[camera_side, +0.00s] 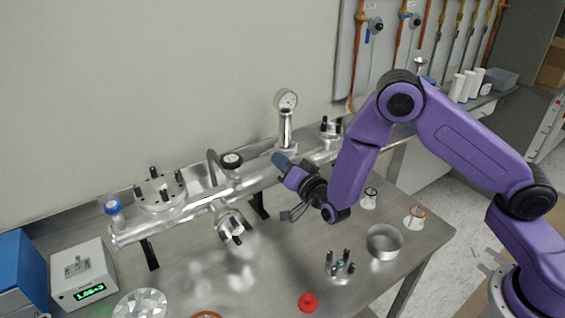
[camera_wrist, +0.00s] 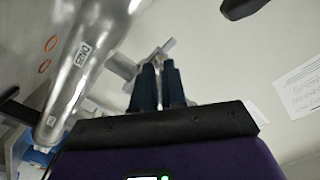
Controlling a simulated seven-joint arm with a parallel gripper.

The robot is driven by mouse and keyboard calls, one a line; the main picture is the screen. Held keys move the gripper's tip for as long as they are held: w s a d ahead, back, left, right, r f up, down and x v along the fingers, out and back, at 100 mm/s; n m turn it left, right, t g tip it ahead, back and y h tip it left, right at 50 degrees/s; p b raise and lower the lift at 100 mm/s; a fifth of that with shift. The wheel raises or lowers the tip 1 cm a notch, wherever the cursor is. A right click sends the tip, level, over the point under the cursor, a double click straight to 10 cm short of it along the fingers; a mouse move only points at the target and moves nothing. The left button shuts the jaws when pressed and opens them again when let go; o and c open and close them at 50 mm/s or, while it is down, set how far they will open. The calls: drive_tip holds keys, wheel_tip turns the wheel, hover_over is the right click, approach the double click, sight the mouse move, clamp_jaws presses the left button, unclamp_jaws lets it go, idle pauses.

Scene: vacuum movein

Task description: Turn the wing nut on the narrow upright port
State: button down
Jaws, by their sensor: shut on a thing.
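The narrow upright port (camera_side: 286,128) rises from the long steel manifold and carries a round dial gauge (camera_side: 287,99). My gripper (camera_side: 279,160) reaches in from the right, its blue fingers near the foot of this port. In the wrist view, the two dark blue fingers of my gripper (camera_wrist: 158,66) are close together at a light grey metal piece, the wing nut (camera_wrist: 124,66). They are shut on it, and the fingers hide its middle. In the side view the wing nut is hidden or too small to make out.
The manifold (camera_side: 232,193) runs beside my fingers, with other flanged ports. A steel tube marked with a label (camera_wrist: 80,70) is close on the left in the wrist view. A red knob (camera_side: 308,302) and an open metal ring (camera_side: 384,242) lie on the bench (camera_side: 270,262).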

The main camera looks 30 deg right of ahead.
drive_tip(key=m, duration=2.7)
drive_tip(key=shift+a+f, duration=0.15)
drive_tip(key=shift+f, duration=0.15)
drive_tip(key=shift+m, duration=0.3)
drive_tip(key=c, duration=1.5)
unclamp_jaws()
drive_tip(key=s, duration=1.7)
drive_tip(key=shift+s, duration=0.2)
